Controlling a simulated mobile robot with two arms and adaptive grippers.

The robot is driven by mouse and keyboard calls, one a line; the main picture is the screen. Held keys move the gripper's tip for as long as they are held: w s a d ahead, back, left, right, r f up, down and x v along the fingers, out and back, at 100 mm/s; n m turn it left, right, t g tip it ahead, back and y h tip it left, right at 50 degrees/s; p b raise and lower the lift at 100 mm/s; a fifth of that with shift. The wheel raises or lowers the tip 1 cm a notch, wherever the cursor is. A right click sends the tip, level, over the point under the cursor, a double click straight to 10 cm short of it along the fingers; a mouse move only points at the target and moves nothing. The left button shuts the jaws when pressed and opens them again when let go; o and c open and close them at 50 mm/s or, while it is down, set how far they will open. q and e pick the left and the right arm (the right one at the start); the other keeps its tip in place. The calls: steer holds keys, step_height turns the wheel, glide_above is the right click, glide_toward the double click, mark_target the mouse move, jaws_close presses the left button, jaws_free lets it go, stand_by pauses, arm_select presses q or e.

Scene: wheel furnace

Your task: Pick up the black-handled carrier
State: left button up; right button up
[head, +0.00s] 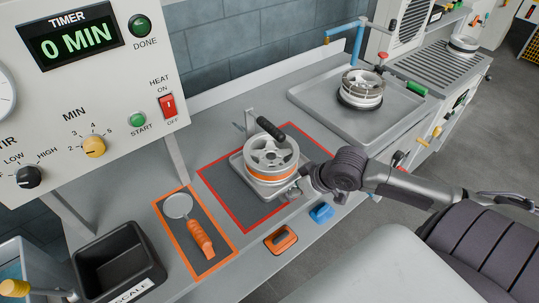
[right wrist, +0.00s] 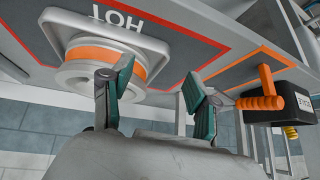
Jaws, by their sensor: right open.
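The black-handled carrier (head: 271,131) stands on the red-bordered mat (head: 229,188) in the head view. It has a flat grey plate, a thin upright and a slanted black handle. A silver spoked wheel (head: 272,155) with an orange band rests on its plate. My right gripper (head: 303,187) is low at the near right side of the carrier. Its fingers (right wrist: 158,80) are apart with nothing between them. My left gripper is out of view.
An orange-handled round tool (head: 200,237) lies on an orange-bordered mat to the left. A black bin (head: 117,269) is farther left. Orange (head: 281,241) and blue (head: 321,213) pieces sit at the bench's front edge. The timer panel (head: 80,90) rises at left; another wheel (head: 361,88) stands at the sink.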

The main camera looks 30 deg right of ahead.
mark_target(270, 123)
steer(key=w+d+r+m+t, duration=0.1)
steer(key=w+d+r, duration=0.35)
steer(key=r, duration=0.25)
steer(key=w+d+r+m+t, duration=0.1)
steer(key=w+d+r, duration=0.2)
steer(key=w+r, duration=0.35)
steer(key=x, duration=0.2)
steer(key=p+x, duration=0.1)
steer(key=x, duration=0.3)
steer(key=shift+w+a+p, duration=0.1)
steer(key=shift+a+p, duration=0.2)
steer(key=shift+a, duration=0.05)
steer(key=shift+w+a+f+p, duration=0.1)
steer(key=shift+w+f+p, duration=0.1)
steer(key=shift+w+p, duration=0.15)
steer(key=p+x, duration=0.1)
steer(key=x, duration=0.3)
steer(key=shift+w+p, duration=0.3)
steer(key=shift+w, duration=0.05)
steer(key=shift+f, duration=0.15)
steer(key=shift+c, duration=1.3)
jaws_close()
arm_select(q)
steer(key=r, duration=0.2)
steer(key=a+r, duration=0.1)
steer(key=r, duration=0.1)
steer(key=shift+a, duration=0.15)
arm_select(e)
steer(key=shift+w+r, duration=0.15)
steer(key=shift+r, duration=0.1)
